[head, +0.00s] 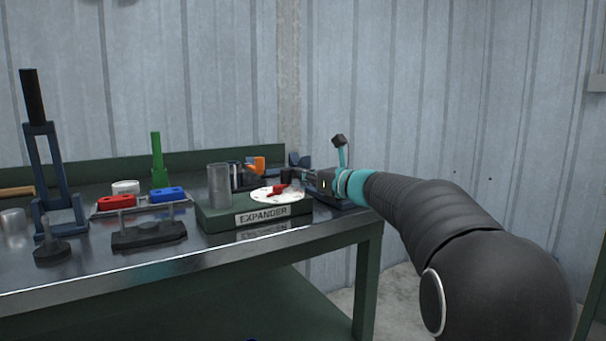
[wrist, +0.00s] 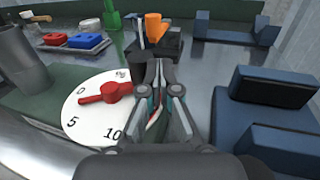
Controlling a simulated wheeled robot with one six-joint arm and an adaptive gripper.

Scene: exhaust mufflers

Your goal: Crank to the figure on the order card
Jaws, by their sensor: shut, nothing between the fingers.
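The expander (head: 262,217) is a green box with an EXPANDER label. On its top is a white dial (wrist: 88,118) with the figures 0, 5 and 10 legible. A red pointer (wrist: 112,91) on the dial points left, close to the 0 and slightly toward the 5. A bit of red and white shows behind my fingers; I cannot tell what it is. My gripper (wrist: 158,64) is shut and empty, over the dial's right edge, and it also shows in the head view (head: 296,177). I cannot make out an order card.
A grey cylinder (head: 219,186) stands on the expander's left side. Red (head: 117,202) and blue (head: 167,194) blocks lie on a tray to the left. A dark device with an orange part (wrist: 154,27) stands behind the dial. Blue blocks (wrist: 268,115) lie close right of my gripper.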

